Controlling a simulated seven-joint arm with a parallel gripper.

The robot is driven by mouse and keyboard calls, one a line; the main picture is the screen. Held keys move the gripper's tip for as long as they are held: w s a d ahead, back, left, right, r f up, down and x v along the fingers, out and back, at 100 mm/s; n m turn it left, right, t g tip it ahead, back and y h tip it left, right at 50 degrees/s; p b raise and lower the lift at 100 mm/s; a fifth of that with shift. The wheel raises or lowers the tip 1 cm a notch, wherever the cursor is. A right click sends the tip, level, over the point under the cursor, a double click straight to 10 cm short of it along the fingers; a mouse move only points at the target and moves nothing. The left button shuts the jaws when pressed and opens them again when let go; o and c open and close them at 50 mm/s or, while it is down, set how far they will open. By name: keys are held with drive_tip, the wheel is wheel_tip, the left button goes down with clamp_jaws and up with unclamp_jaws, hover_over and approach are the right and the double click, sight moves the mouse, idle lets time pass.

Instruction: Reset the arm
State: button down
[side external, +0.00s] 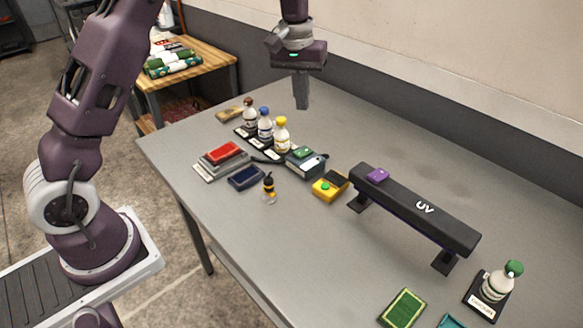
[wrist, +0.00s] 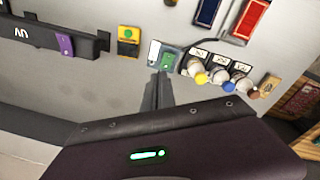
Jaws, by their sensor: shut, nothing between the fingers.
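My gripper (side external: 302,103) is shut and empty, pointing down above the far part of the grey table (side external: 330,240). In the side view it hangs behind the row of small bottles and touches nothing that I can see. In the wrist view the shut fingers (wrist: 158,78) point toward a small grey device with a green top (wrist: 170,60), which also shows in the side view (side external: 306,162). Whether the fingertips are well above the table is hard to judge.
Capped bottles (side external: 265,128) stand left of the device. A red pad (side external: 223,153), blue pad (side external: 246,178), dropper bottle (side external: 269,190) and yellow box (side external: 330,187) lie nearer. A black UV bar (side external: 415,208) stands right; a green-capped bottle (side external: 497,285) and green sponge (side external: 403,308) sit front right. The far right is clear.

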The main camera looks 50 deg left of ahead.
drive_tip(key=s+d+r+m+t, duration=0.1)
drive_tip(key=s+d+r, duration=0.2)
drive_tip(key=s+r, duration=0.45)
drive_tip(key=s+d+r+m+t, duration=0.25)
drive_tip(key=s+r, duration=0.25)
drive_tip(key=s, duration=0.5)
drive_tip(key=s+d+f+m+t, duration=0.1)
drive_tip(key=s+d+f+m, duration=0.1)
drive_tip(key=s, duration=1.4)
drive_tip(key=shift+f, duration=0.7)
